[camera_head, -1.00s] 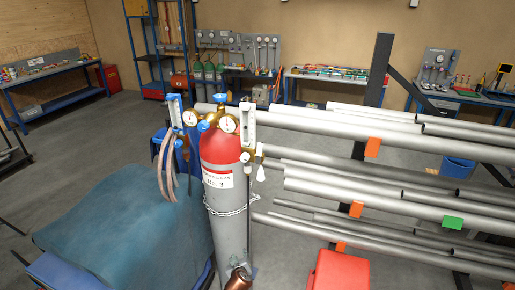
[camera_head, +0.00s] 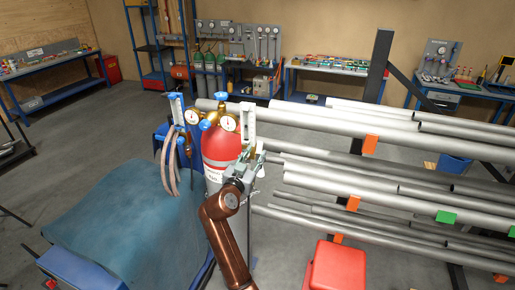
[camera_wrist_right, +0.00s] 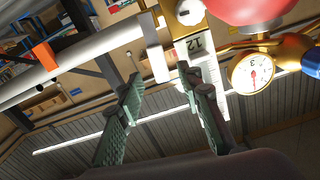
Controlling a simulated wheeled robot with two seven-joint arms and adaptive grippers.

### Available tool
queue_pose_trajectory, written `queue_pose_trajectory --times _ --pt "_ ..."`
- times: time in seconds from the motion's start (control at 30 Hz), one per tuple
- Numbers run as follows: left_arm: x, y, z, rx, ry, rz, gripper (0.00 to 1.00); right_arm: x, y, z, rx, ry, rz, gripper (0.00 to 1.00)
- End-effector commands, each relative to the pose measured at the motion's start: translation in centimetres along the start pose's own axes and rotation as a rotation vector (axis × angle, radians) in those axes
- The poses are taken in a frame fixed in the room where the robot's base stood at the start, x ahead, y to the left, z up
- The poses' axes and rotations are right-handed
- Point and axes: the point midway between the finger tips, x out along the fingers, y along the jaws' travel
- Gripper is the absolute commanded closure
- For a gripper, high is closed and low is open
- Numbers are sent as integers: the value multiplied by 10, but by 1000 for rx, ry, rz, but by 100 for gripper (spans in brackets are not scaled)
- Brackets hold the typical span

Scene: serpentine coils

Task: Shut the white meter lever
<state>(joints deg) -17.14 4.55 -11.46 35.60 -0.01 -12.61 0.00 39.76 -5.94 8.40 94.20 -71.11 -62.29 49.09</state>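The white meter lever (camera_wrist_right: 154,60) shows in the right wrist view as a pale bar beside the white flow meter (camera_wrist_right: 202,72) and its brass body (camera_wrist_right: 182,18). In the head view the flow meter (camera_head: 249,122) stands upright right of the red-topped gas cylinder (camera_head: 217,148); the lever there is mostly hidden by my gripper. My right gripper (camera_head: 250,163) is just below the meter. In the right wrist view its fingers (camera_wrist_right: 160,84) are spread apart and empty, with the lever just beyond the gap between the tips. My left gripper is not in view.
Brass gauges (camera_head: 228,123) with blue knobs and a second meter (camera_head: 177,108) with hoses stand left of the flow meter. A rack of grey pipes (camera_head: 340,180) fills the right. A red box (camera_head: 338,268) and a blue-green covered surface (camera_head: 120,220) lie in front.

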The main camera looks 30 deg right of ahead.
Motion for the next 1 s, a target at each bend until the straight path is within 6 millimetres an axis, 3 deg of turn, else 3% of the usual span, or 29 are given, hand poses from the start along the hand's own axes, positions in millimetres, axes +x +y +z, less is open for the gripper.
queue_pose_trajectory --times 0.2,0.57,1.0 --pt "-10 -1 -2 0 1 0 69 26 0 -1 -3 1 0 67" --pt "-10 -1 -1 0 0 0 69 32 0 1 -2 -1 -1 67" --pt "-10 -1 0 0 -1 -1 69 32 0 1 -2 -1 -1 96"
